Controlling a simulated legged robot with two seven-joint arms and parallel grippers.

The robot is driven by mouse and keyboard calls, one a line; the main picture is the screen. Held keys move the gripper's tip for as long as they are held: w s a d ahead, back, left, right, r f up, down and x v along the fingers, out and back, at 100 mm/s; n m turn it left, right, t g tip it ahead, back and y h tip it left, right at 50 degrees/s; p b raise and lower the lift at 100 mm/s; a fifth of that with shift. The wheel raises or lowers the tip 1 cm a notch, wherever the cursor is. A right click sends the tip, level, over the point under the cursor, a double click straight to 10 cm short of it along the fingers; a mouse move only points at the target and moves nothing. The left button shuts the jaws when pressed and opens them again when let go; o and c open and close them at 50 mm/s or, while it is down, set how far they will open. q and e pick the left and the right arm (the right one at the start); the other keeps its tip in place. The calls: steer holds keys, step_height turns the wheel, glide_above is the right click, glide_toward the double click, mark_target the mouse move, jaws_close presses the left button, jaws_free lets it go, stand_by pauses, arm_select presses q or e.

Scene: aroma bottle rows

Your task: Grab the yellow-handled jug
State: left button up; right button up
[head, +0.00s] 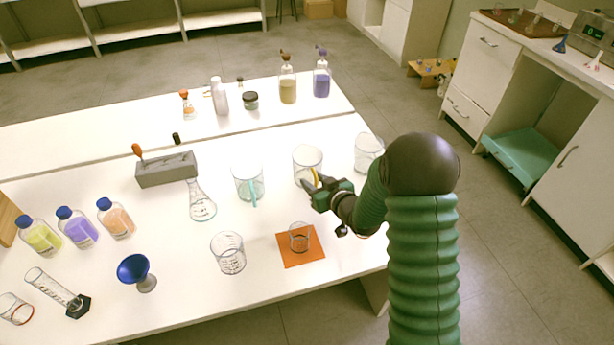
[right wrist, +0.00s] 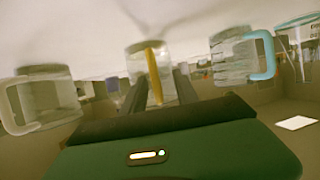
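The yellow-handled jug (head: 307,158) is a clear glass jug standing upright on the white table in the head view. Its yellow handle faces my right gripper (head: 312,186). In the right wrist view, which looks upside down, the jug (right wrist: 168,62) is straight ahead. Its yellow handle (right wrist: 154,72) lies between the two dark fingers of my right gripper (right wrist: 160,88), with gaps on both sides. The fingers are open, and I see no contact. The gripper hides part of the jug's lower side in the head view. My left gripper is not in view.
A cyan-handled jug (head: 248,180) stands left of the jug, and another clear jug (head: 369,150) stands right, near my arm. A beaker on an orange mat (head: 312,255) and a larger beaker (head: 228,254) stand in front. A conical flask (head: 203,209) is farther left.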

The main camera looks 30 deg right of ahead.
steer(key=shift+s+d, duration=0.1)
steer(key=shift+d, duration=0.35)
steer(key=shift+c, duration=0.6)
steer(key=shift+a, duration=0.1)
steer(key=c, duration=0.5)
steer(key=shift+a+r, duration=0.1)
steer(key=shift+a, duration=0.25)
jaws_close()
steer(key=shift+d, duration=0.35)
steer(key=shift+a, duration=0.1)
